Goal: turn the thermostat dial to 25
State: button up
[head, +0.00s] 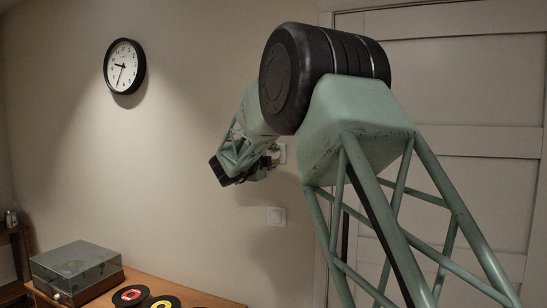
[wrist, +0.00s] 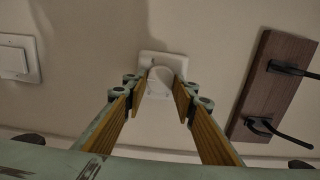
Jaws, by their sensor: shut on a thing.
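The thermostat is a white square plate (wrist: 148,60) on the wall in the wrist view, with a round white dial (wrist: 159,78) at its middle. My gripper (wrist: 161,82) has its two wood-coloured fingers on either side of the dial, shut on it. The number the dial points to cannot be read. In the head view my gripper (head: 272,157) is at the wall, and only the edge of the thermostat (head: 283,153) shows beside it; the dial is hidden there.
A dark wooden board (wrist: 272,82) with black hooks is at the right. A record player (head: 78,270) stands on the table.

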jog(key=o, duration=0.8)
jog(key=shift+v, duration=6)
